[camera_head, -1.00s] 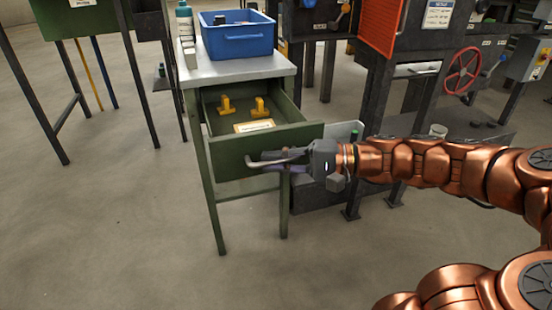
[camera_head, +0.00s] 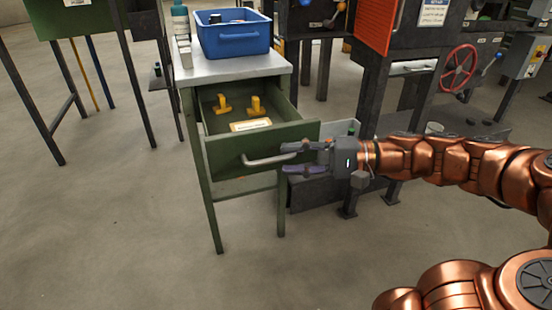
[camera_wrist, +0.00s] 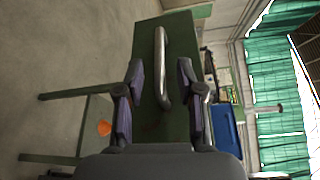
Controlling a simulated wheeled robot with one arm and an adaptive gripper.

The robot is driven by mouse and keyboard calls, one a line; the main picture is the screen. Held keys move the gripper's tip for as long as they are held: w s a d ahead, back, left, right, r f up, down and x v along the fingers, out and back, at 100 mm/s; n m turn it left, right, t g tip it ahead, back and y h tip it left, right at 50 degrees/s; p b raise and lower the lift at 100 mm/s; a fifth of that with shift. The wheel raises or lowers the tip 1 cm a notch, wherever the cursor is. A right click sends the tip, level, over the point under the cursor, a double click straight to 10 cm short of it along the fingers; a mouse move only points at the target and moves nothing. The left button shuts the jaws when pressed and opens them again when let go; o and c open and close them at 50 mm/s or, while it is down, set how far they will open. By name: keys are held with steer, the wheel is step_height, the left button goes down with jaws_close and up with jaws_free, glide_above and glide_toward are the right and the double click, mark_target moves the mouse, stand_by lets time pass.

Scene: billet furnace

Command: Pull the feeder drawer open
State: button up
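The green feeder drawer (camera_head: 225,157) stands pulled out from the small green table with the grey top. Inside it lie two yellow pieces (camera_head: 256,106) and a yellow-edged label (camera_head: 250,125). Its metal bar handle (camera_head: 268,160) is on the front panel. My gripper (camera_head: 284,159) is at the right end of the handle with its fingers spread apart. In the wrist view the handle (camera_wrist: 161,65) lies ahead of the open fingers (camera_wrist: 160,82), with its near end between them. I see no grip on it.
A blue bin (camera_head: 236,36) and a bottle (camera_head: 180,22) stand on the table top (camera_head: 250,68). Dark machinery with a red handwheel (camera_head: 458,68) stands to the right. The floor in front of the drawer is clear.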

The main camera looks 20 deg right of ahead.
steer(key=v, duration=0.7)
steer(key=shift+d, duration=0.2)
steer(key=shift+s, duration=0.1)
steer(key=s+a+r+n+g+h+p, duration=0.25)
steer(key=s+a+r+g+p, duration=0.35)
steer(key=p, duration=0.5)
steer(key=s+a+r+n+g+h+p, duration=0.2)
steer(key=s+a+r+h+p, duration=0.2)
steer(key=a+r+p, duration=0.45)
steer(key=s+d+r+n+h+p, duration=0.1)
steer(key=s+d+r+h+p, duration=0.2)
steer(key=r+p, duration=0.4)
steer(key=s+d+r+n+h+p, duration=0.1)
steer(key=s+d+r+h+p, duration=0.2)
steer(key=p, duration=1.4)
steer(key=s+r+h, duration=0.3)
steer(key=s, duration=0.1)
steer(key=shift+s+d+r, duration=0.3)
steer(key=shift+d+r, duration=0.05)
steer(key=shift+r, duration=0.05)
